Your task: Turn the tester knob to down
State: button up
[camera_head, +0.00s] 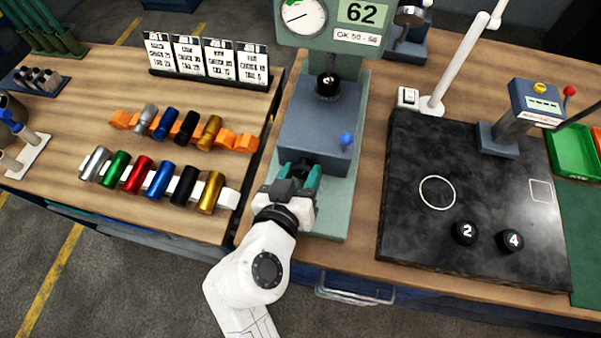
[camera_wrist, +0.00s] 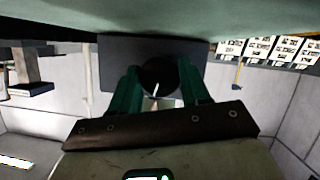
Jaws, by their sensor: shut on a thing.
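The tester (camera_head: 343,117) is a grey-green machine with a dial gauge (camera_head: 299,13) and a plate reading 62 at its top. The tester knob (camera_wrist: 158,76) is a dark round knob with a light pointer line, seen in the wrist view between my green fingers. The pointer line runs toward the lower part of that picture. In the head view my gripper (camera_head: 299,176) is at the front of the tester's grey block and mostly hides the knob. My gripper also shows in the wrist view (camera_wrist: 158,90), shut on the knob.
A small blue ball-ended lever (camera_head: 346,139) sits on the block just right of my gripper. A black ball (camera_head: 327,84) is above. Coloured cylinders (camera_head: 161,180) lie in racks at left. A dark stone plate (camera_head: 420,235) with balls 2 and 4 is at right.

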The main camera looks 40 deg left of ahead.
jog(key=shift+n+t+h+b, duration=0.3)
jog(key=shift+n+t+h, duration=0.25)
jog(key=shift+n, duration=0.45)
jog(key=o, duration=1)
jog(key=shift+s, duration=0.1)
jog(key=b+v, duration=0.1)
jog(key=v, duration=0.9)
jog(key=shift+s+b, duration=0.35)
